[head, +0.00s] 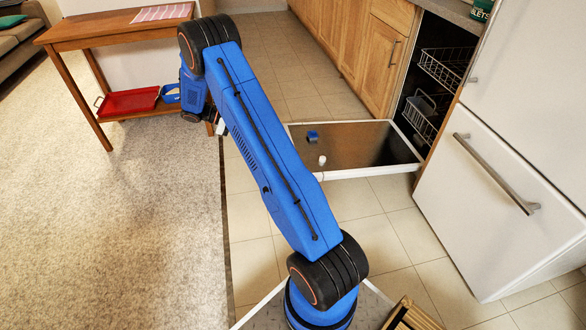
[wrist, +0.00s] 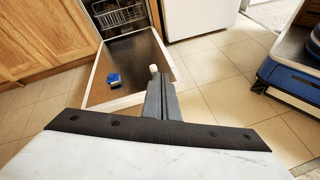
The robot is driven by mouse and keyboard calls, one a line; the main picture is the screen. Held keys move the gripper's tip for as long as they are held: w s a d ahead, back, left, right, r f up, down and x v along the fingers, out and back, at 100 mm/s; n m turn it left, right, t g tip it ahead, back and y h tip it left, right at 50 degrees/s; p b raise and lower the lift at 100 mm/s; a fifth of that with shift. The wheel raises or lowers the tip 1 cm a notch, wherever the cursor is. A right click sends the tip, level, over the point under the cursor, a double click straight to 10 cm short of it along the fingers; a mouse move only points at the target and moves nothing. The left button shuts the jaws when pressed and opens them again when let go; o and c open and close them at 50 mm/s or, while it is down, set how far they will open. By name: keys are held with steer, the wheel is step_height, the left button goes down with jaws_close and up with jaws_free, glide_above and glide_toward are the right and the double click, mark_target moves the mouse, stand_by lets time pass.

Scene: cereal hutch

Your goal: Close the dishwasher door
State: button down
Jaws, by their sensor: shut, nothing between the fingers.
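The dishwasher door (head: 375,140) is open and lies about level above the floor. It has a dark metal inner face with a white rim, and it also shows in the wrist view (wrist: 135,56). The dishwasher (head: 416,85) behind it shows wire racks. A blue piece (head: 312,137) and a small white piece (head: 322,161) are on the door's inner face. My gripper (wrist: 162,78) is shut and empty. In the wrist view its fingers overlap the door's near right corner; I cannot tell whether they touch. In the head view my arm mostly hides the gripper.
The white fridge (head: 495,170) stands right of the dishwasher. Wooden cabinets (head: 370,45) are on its other side. A wooden side table (head: 115,30) with a red tray (head: 130,101) stands at the left. Tiled floor in front of the door is clear.

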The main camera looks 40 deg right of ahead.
steer(key=d+f+n+g+h, duration=0.1)
steer(key=d+f+n+h, duration=0.15)
steer(key=f, duration=0.95)
steer(key=d+f+n+h, duration=0.1)
steer(key=d+f+h, duration=0.15)
steer(key=f, duration=0.95)
steer(key=d+f+n+g+h, duration=0.15)
steer(key=d+f, duration=0.25)
steer(key=f, duration=0.8)
steer(key=s+d+r, duration=0.5)
steer(key=s+d, duration=0.1)
steer(key=d, duration=0.2)
steer(key=shift+d+n, duration=0.15)
steer(key=shift+n, duration=0.25)
steer(key=shift+s+r+t, duration=0.1)
steer(key=shift+r+t, duration=0.05)
steer(key=shift+t, duration=0.3)
